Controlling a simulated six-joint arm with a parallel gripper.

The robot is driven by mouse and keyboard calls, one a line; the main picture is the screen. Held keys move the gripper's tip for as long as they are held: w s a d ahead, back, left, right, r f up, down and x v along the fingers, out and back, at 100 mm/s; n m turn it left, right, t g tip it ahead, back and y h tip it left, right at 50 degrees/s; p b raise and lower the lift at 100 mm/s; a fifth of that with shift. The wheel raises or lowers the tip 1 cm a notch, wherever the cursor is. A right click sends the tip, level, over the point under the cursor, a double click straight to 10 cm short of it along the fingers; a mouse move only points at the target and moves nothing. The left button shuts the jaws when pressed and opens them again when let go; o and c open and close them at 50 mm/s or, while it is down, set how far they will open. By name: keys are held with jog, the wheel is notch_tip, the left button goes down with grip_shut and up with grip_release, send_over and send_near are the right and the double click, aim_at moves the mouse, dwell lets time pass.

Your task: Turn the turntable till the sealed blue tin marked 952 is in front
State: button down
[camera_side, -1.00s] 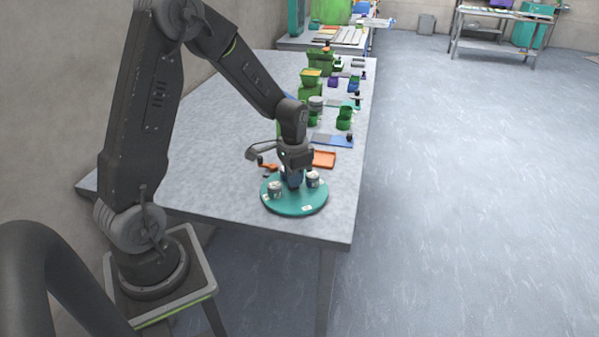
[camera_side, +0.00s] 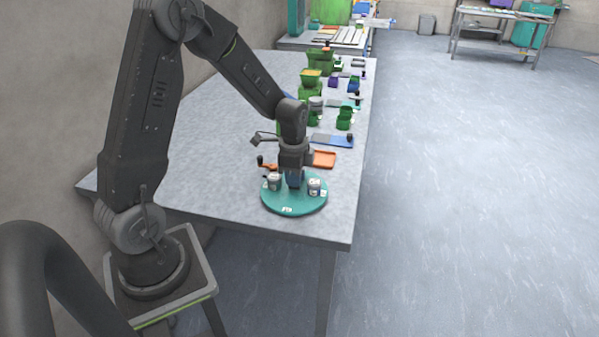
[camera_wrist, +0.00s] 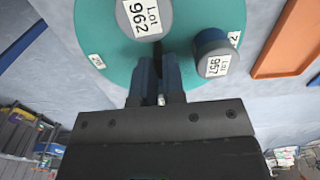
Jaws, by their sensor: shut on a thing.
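The teal turntable (camera_side: 285,204) lies at the near end of the bench and shows in the wrist view (camera_wrist: 110,32). My gripper (camera_side: 294,184), with blue fingers (camera_wrist: 159,75), points down over its middle, shut on a dark part that is mostly hidden. In the wrist view a grey-topped tin (camera_wrist: 125,22) marked 962 and a dark blue-sided tin (camera_wrist: 212,55) marked 957 stand on it. In the side view one tin (camera_side: 274,183) is left of my gripper and another (camera_side: 314,188) right. No tin marked 952 can be made out. White rim labels (camera_side: 287,210) are hard to read.
An orange tray (camera_side: 324,159) lies just behind the turntable on the right, and an orange piece (camera_side: 267,166) behind it on the left. A grey-and-blue board (camera_side: 333,140) and green containers (camera_side: 311,86) stand further back. The left bench top is clear.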

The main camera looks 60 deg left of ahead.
jog(key=c, duration=1.4)
grip_release()
jog(key=shift+r, duration=3.75)
jog(key=shift+d+r, duration=0.1)
jog(key=s+d+r+n+t, duration=0.5)
jog(key=s+d+r+n, duration=0.3)
jog(key=s+d+r, duration=0.4)
jog(key=s+d, duration=0.2)
jog(key=s, duration=0.2)
jog(key=shift+d+n+t, duration=0.25)
jog(key=shift+n+t, duration=0.05)
